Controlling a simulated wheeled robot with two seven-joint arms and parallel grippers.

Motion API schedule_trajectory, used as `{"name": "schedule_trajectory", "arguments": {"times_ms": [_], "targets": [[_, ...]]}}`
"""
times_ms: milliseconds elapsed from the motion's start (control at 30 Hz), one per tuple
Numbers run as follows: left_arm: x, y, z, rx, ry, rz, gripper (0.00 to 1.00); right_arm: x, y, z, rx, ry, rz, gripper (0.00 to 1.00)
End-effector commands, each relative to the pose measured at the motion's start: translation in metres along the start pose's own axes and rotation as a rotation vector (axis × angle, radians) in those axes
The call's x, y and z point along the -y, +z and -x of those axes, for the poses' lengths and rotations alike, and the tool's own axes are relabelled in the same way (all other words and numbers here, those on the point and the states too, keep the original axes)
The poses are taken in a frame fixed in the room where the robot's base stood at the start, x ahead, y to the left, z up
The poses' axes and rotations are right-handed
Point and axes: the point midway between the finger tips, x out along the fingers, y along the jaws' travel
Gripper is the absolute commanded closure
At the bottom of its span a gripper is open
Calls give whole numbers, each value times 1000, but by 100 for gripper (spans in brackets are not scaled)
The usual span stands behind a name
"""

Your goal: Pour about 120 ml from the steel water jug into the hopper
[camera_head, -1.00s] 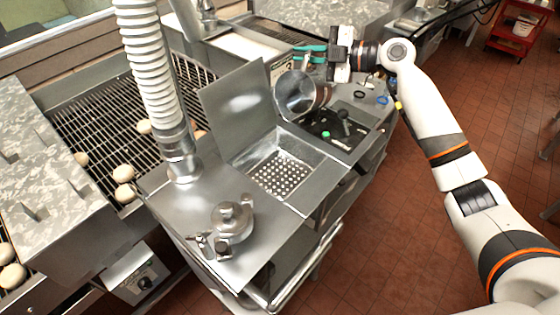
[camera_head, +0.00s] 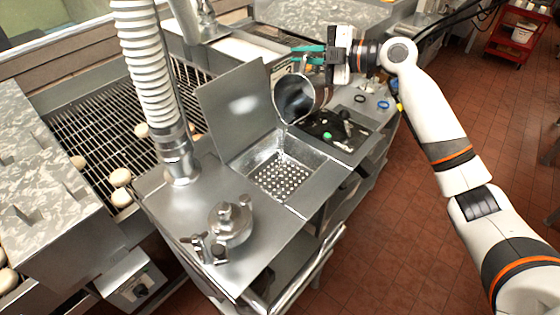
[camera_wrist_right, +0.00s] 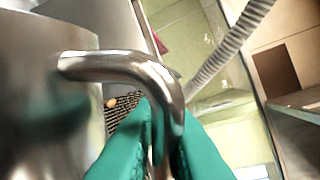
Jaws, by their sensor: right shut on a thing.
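The steel water jug (camera_head: 296,98) is held in the air above the far right corner of the hopper (camera_head: 282,176). It is tipped steeply, its open mouth turned toward the hopper. A thin pale streak (camera_head: 284,138) runs down from its lip into the hopper and looks like water. The hopper is an open square steel basin with a perforated bottom. My right gripper (camera_head: 312,55) is shut on the jug's handle; in the right wrist view the teal fingers (camera_wrist_right: 160,150) close around the bent handle (camera_wrist_right: 125,68). My left gripper is not in view.
The raised steel lid (camera_head: 236,110) stands behind the hopper. A control panel (camera_head: 335,132) with knobs lies to its right. A ribbed hose (camera_head: 145,65) rises to the left, and a clamped round cap (camera_head: 230,222) sits on the near deck.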

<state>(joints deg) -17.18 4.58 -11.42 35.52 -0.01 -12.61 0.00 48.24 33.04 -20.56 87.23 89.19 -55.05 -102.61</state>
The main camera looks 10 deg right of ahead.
Motion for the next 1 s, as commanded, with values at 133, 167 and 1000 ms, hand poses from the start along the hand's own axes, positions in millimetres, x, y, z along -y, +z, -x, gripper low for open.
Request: {"name": "schedule_trajectory", "arguments": {"times_ms": [133,167,1000], "targets": [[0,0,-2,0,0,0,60,2,0,0,0,-4,7,100],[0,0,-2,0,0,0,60,2,-1,0,-1,-4,8,100],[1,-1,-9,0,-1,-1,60,1,2,0,-8,-3,43,100]]}}
